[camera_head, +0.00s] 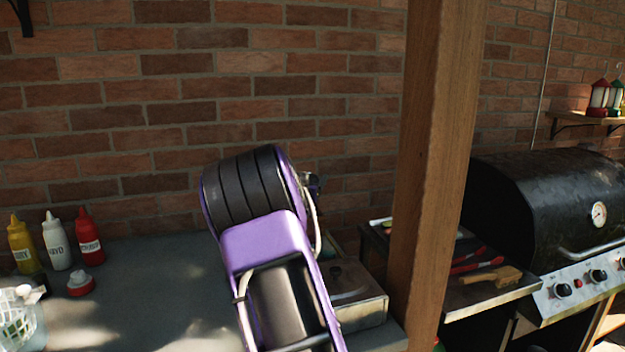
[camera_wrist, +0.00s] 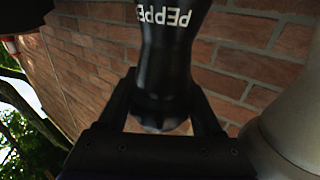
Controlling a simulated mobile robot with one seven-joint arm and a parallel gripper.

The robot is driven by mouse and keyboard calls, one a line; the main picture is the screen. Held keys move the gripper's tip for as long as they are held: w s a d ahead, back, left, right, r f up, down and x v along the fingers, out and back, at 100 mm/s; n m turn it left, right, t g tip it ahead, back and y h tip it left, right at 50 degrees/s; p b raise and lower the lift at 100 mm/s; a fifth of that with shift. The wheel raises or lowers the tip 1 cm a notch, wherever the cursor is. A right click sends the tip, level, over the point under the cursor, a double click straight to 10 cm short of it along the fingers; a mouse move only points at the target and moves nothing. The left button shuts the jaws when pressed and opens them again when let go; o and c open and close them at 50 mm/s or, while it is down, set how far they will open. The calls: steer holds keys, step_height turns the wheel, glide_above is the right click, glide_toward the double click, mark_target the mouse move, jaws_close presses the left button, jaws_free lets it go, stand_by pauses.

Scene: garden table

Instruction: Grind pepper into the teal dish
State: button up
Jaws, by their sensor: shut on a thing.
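A black pepper mill (camera_wrist: 165,55) fills the top middle of the wrist view, with white letters reading "PEPPE" upside down in that picture. My gripper (camera_wrist: 163,88) is shut on its narrower part, one dark finger on each side. The mill's far end runs out of the frame. In the head view my purple and black arm covers the middle of the picture and hides the gripper and most of the mill. I do not see the teal dish in either view; my arm may cover it.
Yellow (camera_head: 21,246), white (camera_head: 57,243) and red (camera_head: 89,238) squeeze bottles stand at the left of the grey counter (camera_head: 150,285), near a red-and-white object (camera_head: 81,284). A metal box (camera_head: 362,308) is right of my arm. A wooden post (camera_head: 432,170) separates it from the grill (camera_head: 545,205). A brick wall stands behind.

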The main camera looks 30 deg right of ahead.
stand_by(0.8)
steer(key=o, duration=1.4)
steer(key=shift+f+b, duration=0.1)
steer(key=shift+b, duration=0.2)
